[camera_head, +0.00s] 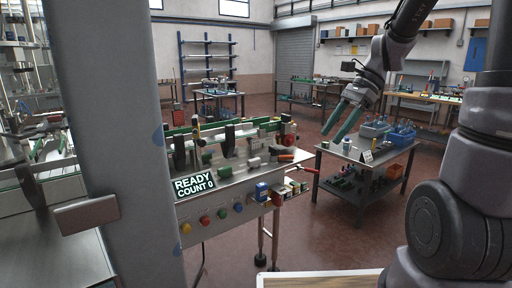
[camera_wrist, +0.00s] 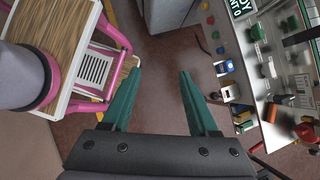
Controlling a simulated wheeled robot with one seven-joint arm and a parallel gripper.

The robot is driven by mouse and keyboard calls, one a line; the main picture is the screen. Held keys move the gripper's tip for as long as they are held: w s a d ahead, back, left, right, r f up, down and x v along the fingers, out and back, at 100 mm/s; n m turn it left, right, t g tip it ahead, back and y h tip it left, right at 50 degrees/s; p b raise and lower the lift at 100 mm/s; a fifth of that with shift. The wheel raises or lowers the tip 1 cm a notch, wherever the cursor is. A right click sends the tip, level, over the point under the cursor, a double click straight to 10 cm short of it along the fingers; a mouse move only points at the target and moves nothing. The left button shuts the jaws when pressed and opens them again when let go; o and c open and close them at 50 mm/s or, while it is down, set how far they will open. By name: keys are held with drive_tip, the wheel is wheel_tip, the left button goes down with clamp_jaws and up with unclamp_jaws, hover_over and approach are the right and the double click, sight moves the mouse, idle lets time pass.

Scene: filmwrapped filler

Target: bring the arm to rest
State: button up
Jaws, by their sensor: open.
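My gripper (camera_head: 343,118) is raised in the air at the right of the head view, in front of the small table with blue bins. Its two long green fingers point down and to the left. In the wrist view my gripper (camera_wrist: 158,82) is open, with the fingers well apart and only reddish floor seen between them. It holds nothing and appears to touch nothing. My arm comes down from the top right of the head view.
A machine bench (camera_head: 245,172) with a READY COUNT 0 display (camera_head: 194,185) stands at centre. A small table (camera_head: 392,159) carries blue bins (camera_head: 401,136). A pink-framed cart (camera_wrist: 120,45) shows in the wrist view. Open floor (camera_head: 345,235) lies between the benches and me.

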drive_tip(key=s+d+r+n+t+h, duration=0.4)
drive_tip(key=s+r+n+t, duration=0.4)
drive_tip(key=r+n, duration=0.2)
drive_tip(key=shift+s+d+n, duration=0.4)
drive_tip(key=shift+n, duration=0.1)
